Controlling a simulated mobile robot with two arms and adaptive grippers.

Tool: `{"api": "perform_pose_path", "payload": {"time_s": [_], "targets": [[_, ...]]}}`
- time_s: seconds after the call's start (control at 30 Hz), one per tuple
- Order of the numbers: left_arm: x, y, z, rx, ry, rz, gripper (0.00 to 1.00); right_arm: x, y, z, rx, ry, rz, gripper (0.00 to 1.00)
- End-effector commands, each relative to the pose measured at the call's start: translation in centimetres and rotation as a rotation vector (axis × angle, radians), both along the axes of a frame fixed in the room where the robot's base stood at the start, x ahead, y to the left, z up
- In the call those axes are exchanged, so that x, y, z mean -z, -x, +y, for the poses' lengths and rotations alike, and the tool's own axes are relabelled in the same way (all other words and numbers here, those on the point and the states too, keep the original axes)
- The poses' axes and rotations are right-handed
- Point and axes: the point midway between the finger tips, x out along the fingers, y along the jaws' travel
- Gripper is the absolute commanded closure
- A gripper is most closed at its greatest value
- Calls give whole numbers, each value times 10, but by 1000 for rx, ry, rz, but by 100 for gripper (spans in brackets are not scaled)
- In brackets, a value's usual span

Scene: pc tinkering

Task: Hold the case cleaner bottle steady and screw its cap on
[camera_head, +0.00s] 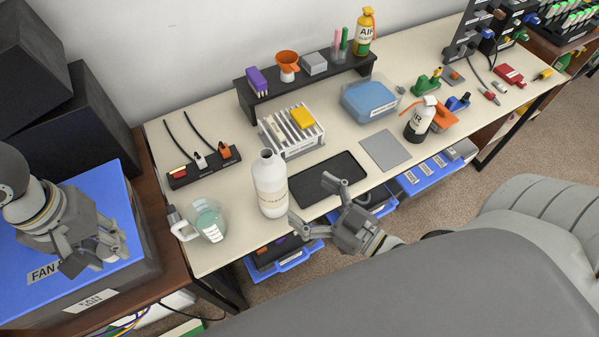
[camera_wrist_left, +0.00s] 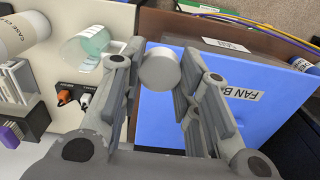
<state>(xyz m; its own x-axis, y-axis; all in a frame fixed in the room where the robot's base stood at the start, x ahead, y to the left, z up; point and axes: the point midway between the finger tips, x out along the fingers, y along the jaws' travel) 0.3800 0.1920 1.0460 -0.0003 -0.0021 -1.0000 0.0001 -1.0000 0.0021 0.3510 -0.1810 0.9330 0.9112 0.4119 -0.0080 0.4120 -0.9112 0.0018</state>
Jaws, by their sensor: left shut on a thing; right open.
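The white case cleaner bottle (camera_head: 270,185) stands upright near the table's front edge, its neck uncovered. Part of it also shows at the left of the left wrist view (camera_wrist_left: 20,35). My left gripper (camera_head: 112,247) is over the blue fan box at the left, away from the bottle. It is shut on a pale round cap (camera_wrist_left: 160,70), seen between its fingers in the left wrist view; in the head view the fingers mostly hide the cap. My right gripper (camera_head: 312,203) is open and empty, just right of the bottle, fingers pointing toward it; I cannot tell whether one touches it.
The fan box (camera_head: 75,215) fills the left.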

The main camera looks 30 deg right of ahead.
Motion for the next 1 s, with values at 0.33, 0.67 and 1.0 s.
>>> {"api": "perform_pose_path", "payload": {"time_s": [0.33, 0.67, 1.0], "targets": [[-9, 0, 0, 0, 0, 0, 93, -7, -32, 16, -4, -4, -11, 6], [-20, 0, 0, 0, 0, 0, 93, -6, -80, 37, -3, -4, -9, 6], [-25, 0, 0, 0, 0, 0, 93, -4, -107, 50, -3, -3, -6, 6]]}}
